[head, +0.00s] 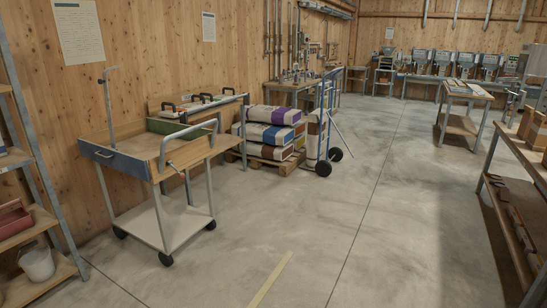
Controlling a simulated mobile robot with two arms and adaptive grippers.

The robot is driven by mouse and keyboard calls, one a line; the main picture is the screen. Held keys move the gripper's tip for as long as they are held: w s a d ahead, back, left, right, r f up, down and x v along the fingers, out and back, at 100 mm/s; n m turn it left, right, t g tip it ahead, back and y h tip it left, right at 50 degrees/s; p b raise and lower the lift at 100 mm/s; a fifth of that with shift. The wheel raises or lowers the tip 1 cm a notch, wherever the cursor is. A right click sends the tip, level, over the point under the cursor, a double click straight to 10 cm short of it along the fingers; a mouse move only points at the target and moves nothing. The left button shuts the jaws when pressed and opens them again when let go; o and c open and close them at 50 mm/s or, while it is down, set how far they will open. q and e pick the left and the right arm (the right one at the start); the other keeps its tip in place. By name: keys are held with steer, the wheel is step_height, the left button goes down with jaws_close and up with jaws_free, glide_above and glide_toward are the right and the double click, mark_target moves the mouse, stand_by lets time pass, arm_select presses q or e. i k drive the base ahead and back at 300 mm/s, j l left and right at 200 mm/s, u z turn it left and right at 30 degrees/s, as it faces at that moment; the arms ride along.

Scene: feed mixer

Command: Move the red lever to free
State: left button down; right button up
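I cannot make out a red lever for certain in the head view. A small lever-like part (175,167) sticks out at the side of the wheeled cart (150,160), but its colour and setting are too small to tell. Several grey-blue machines (445,62) stand in a row at the far back, and no lever on them can be told apart. Neither of my grippers is in view.
Left are a shelf rack with a red box (14,222) and a white bucket (37,264). Stacked sacks (268,135) lie on a pallet beside a blue hand truck (323,125). Benches (465,95) stand at right. The middle floor (370,190) is clear.

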mark_target(182, 175)
steer(key=i+l+z, duration=0.3)
steer(key=i, duration=0.75)
steer(key=i+j+z, duration=0.2)
steer(key=i+z, duration=0.15)
steer(key=i, duration=0.7)
steer(key=i+j+u, duration=0.15)
steer(key=i+u, duration=0.7)
steer(key=i+l+u, duration=0.2)
steer(key=i+u, duration=0.25)
steer(key=i+j+u, duration=0.5)
steer(key=i, duration=0.2)
steer(key=l, duration=0.1)
